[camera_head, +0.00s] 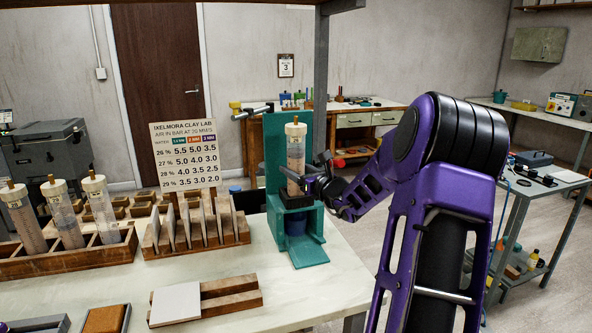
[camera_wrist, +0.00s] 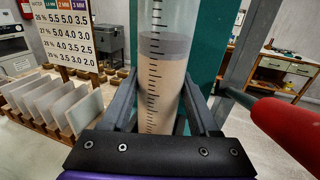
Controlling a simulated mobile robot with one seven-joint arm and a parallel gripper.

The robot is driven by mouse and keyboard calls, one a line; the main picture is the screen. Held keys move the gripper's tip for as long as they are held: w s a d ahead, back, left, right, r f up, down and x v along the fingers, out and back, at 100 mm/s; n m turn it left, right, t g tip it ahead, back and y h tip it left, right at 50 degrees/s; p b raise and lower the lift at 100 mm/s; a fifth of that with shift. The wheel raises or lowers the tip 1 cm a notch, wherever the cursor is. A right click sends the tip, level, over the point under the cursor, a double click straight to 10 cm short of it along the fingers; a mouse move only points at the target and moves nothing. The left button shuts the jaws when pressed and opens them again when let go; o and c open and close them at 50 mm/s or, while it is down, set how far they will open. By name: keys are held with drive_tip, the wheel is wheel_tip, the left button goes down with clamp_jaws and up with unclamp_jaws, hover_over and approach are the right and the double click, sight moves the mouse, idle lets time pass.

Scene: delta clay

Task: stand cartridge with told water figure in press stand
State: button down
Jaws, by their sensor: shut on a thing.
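A clear cartridge (camera_head: 296,158) with a white cap and tan clay stands upright in the green press stand (camera_head: 275,160), on its dark seat. My gripper (camera_head: 304,183) reaches in from the right and is shut on the cartridge's lower part. In the wrist view the cartridge (camera_wrist: 164,70) stands between both fingers, with black scale marks on its side. Other capped cartridges (camera_head: 62,213) stand in a wooden rack (camera_head: 70,262) at the left. A sign (camera_head: 184,152) lists water figures from 26 % to 29 %.
A wooden holder (camera_head: 160,246) with several upright pale tiles stands left of the press. A red-ended handle (camera_wrist: 290,125) is close to my gripper on the right in the wrist view. A block with a white tile (camera_head: 176,304) lies in front. The table right of it is clear.

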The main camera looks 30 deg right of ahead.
drive_tip(key=shift+c, duration=0.3)
unclamp_jaws()
drive_tip(key=shift+f, duration=0.1)
drive_tip(key=s, duration=1.7)
drive_tip(key=shift+s+d, duration=0.15)
drive_tip(key=shift+s, duration=0.1)
drive_tip(key=shift+w, duration=0.1)
